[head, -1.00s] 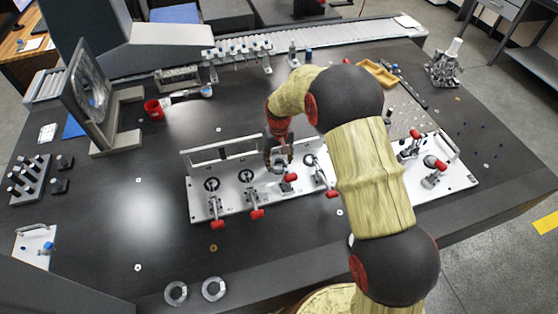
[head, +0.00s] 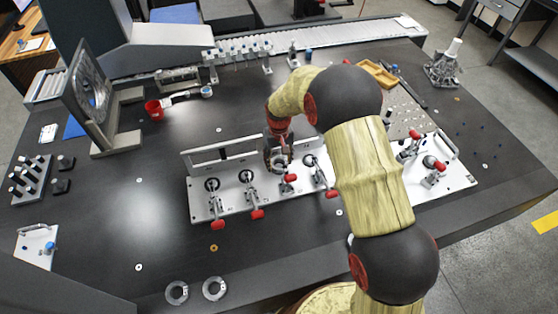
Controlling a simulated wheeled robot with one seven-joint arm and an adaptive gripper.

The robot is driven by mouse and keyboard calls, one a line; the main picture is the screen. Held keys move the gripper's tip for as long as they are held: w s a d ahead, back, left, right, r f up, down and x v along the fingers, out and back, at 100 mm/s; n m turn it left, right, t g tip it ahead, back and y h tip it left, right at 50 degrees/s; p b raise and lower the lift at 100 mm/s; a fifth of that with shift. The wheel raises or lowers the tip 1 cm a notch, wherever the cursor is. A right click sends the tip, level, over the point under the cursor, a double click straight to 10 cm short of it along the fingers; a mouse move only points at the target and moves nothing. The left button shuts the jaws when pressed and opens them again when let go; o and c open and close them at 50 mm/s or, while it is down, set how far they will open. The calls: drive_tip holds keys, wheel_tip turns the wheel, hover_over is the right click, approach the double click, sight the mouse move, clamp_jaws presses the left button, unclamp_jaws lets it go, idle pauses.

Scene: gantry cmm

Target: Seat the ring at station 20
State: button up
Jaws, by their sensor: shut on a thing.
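A silver ring (head: 279,163) is in my gripper (head: 279,157), which is shut on it over the white fixture plate (head: 230,203). The ring is at the third station from the left, behind a red-handled toggle clamp (head: 288,178). I cannot tell whether the ring touches the plate or is just above it. Station numbers are too small to read. Two more grey rings, a left one (head: 176,292) and a right one (head: 213,289), lie flat on the table's front edge area.
Red-handled clamps (head: 257,213) stand along the plate's front, and a white handle frame (head: 222,151) rises behind it. My arm hides the plate's middle right. A framed stand (head: 101,107) and a red cup (head: 154,110) are at the left.

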drive_tip(key=shift+f, duration=0.6)
idle(0.4)
drive_tip(key=o, duration=1.6)
wheel_tip(320, 180, up, 12)
